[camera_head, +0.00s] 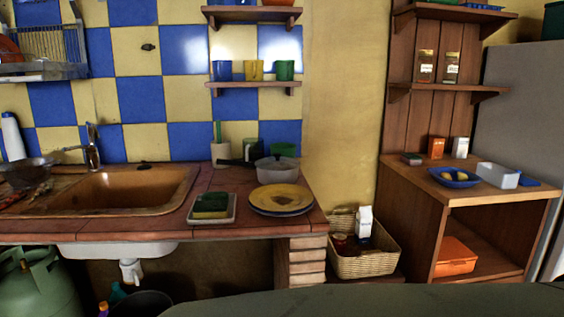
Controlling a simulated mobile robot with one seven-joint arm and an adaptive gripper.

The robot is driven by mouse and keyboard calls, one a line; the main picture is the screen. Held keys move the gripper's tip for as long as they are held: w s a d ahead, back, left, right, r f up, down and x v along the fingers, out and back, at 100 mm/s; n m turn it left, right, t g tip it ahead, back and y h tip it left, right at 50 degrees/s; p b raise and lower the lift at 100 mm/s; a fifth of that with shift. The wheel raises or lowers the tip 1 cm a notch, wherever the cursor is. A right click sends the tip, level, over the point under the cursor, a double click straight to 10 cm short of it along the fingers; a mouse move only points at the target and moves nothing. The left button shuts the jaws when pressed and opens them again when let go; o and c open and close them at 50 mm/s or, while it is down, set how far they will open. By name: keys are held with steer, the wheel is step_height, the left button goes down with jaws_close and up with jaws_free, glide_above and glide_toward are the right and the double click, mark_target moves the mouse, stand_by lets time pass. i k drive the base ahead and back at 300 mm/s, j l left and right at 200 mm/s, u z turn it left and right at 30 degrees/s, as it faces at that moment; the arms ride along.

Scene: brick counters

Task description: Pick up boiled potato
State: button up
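A blue bowl (472,183) stands on top of the wooden cabinet at the right. One or two small pale yellow pieces (460,176) lie in it and look like potato, but they are too small to tell for sure. A yellow plate with a dark rim (267,198) lies on the tiled counter, with a brownish patch or flat food on it that I cannot make out. My gripper is not in view.
A white container (498,175) stands right of the bowl, and small boxes (436,147) stand behind it. A shelf (450,91) hangs above. A wicker basket (364,262) sits between counter and cabinet. A dark green surface (400,300) crosses the foreground.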

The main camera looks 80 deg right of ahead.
mark_target(461, 177)
steer(key=z, duration=3.7)
steer(key=i+l+z, duration=0.2)
steer(key=i, duration=0.25)
steer(key=i+l+z, duration=0.2)
steer(key=i, duration=0.3)
steer(key=i+l+z, duration=0.2)
steer(key=i, duration=0.25)
